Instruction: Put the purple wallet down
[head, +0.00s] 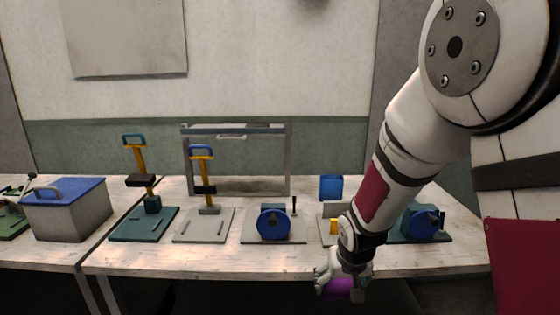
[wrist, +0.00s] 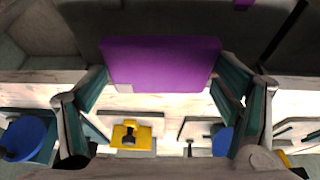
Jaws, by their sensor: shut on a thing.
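The purple wallet (head: 338,288) is in my gripper (head: 343,282) in the head view, in front of the table's front edge and near its height. In the wrist view the purple wallet (wrist: 160,64) is a flat slab held between the two fingers of my gripper (wrist: 162,82). The fingers are shut on its left and right sides. Part of the wallet is hidden behind the gripper in the head view.
A wooden table (head: 200,258) bears several presses and blue-wheeled devices (head: 273,222). A grey case with a blue lid (head: 68,210) is on the left. A strip along the table's front is clear. A small purple patch (wrist: 243,3) shows at the wrist view's top edge.

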